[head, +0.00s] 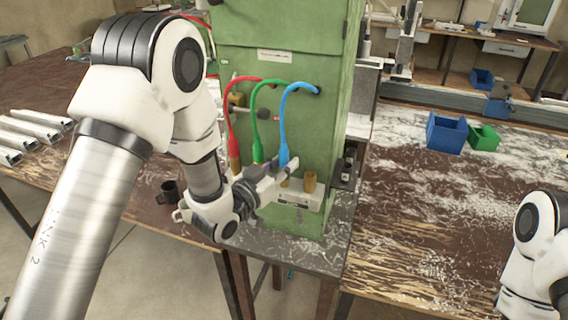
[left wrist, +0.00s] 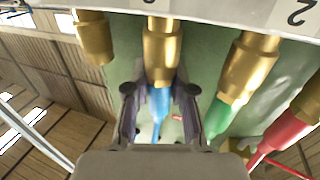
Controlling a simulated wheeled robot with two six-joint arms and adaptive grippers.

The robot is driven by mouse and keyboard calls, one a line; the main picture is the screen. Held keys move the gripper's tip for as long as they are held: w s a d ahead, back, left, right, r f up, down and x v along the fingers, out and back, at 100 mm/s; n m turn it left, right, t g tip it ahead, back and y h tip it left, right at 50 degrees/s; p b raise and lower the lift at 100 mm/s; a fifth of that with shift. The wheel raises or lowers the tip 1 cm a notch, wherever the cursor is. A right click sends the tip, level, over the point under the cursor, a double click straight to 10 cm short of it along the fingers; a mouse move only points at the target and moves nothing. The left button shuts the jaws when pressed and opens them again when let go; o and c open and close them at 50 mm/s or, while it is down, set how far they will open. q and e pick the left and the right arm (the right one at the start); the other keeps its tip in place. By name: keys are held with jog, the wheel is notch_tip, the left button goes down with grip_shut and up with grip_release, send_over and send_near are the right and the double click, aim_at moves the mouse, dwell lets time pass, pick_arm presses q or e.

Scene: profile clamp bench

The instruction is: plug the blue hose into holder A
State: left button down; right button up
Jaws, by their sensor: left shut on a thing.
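The blue hose (head: 286,118) arches out of the green cabinet and down to my left gripper (head: 284,171). In the left wrist view, my left gripper (left wrist: 160,105) is shut on the blue hose (left wrist: 160,104), just at a brass fitting (left wrist: 161,50) in line with it. I cannot tell how deep the hose end sits there. A brass socket (head: 309,181) on the right of the pale holder block (head: 298,196) has no hose; it also shows in the left wrist view (left wrist: 93,38). I cannot read a letter A. My right gripper is out of view.
The green hose (head: 257,122) and red hose (head: 231,122) hang close beside the blue one, each ending at brass. The green cabinet (head: 320,60) stands right behind. A dark mug (head: 169,191) is at the left. A blue bin (head: 446,132) and green bin (head: 484,137) stand right.

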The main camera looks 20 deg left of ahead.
aim_at(282, 150)
pick_arm(q)
jog(key=shift+w+r, duration=0.1)
jog(key=shift+r, duration=0.3)
jog(key=shift+r+p, duration=0.25)
jog(key=shift+p, duration=0.1)
dwell(0.4)
jog(key=shift+r+p, duration=0.95)
jog(key=shift+r, duration=0.45)
jog(key=s+b, duration=0.2)
jog(key=s, duration=0.6)
jog(key=shift+a, duration=0.15)
dwell(0.5)
